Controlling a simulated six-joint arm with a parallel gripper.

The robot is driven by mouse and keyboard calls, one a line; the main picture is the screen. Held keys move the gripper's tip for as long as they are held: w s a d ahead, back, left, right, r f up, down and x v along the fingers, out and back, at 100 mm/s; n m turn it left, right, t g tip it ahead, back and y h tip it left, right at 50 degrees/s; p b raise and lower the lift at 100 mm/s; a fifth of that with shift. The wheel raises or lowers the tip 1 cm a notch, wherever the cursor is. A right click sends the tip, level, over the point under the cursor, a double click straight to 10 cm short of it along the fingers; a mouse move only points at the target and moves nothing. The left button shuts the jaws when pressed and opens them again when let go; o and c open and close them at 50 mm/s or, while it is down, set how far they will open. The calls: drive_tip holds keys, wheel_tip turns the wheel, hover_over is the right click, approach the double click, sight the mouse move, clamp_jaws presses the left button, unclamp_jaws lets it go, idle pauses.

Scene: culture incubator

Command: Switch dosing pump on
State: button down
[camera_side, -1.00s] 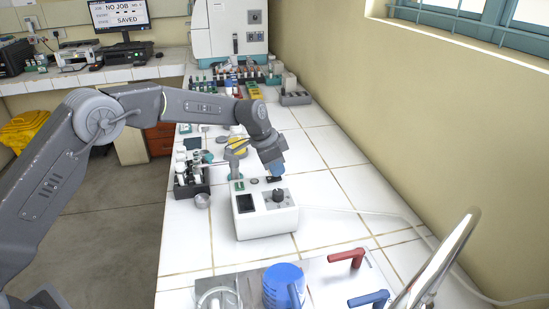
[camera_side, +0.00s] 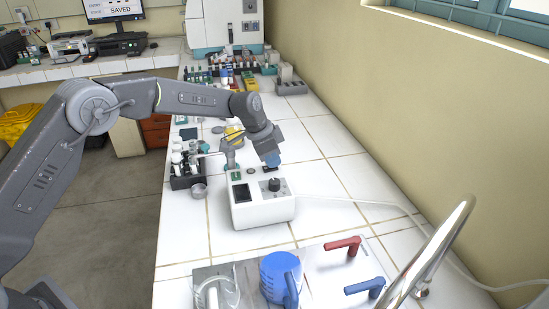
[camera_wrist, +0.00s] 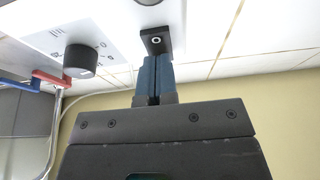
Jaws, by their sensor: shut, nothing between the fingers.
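The dosing pump looks to be the white box (camera_side: 262,212) on the tiled bench, with a dark display window (camera_side: 241,193) and a black knob (camera_side: 274,185). The knob also shows in the wrist view (camera_wrist: 80,61). A black rocker switch (camera_wrist: 156,40) with a white ring mark is on the pump near its edge. My gripper (camera_wrist: 155,58) is shut and empty, its blue fingertips right at the switch's near end; I cannot tell whether they touch it. In the side view my gripper (camera_side: 271,161) points down over the pump's back right corner and partly hides the switch.
A dark rack of vials (camera_side: 187,178) and a small round dish (camera_side: 199,190) stand left of the pump. A blue jug (camera_side: 281,277) and red (camera_side: 343,245) and blue (camera_side: 365,287) handles are in front. Bench right of the pump is mostly clear, crossed by a pale tube.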

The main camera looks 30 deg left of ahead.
drive_tip(key=shift+s+a+f, duration=0.35)
drive_tip(key=shift+s+a, duration=0.15)
drive_tip(key=w+d+v, duration=0.1)
drive_tip(key=v, duration=1.3)
drive_tip(key=shift+r, duration=0.4)
drive_tip(key=shift+w+d+r, duration=0.25)
drive_tip(key=shift+w+d, duration=0.1)
drive_tip(key=shift+w, duration=0.1)
drive_tip(key=shift+f, duration=0.1)
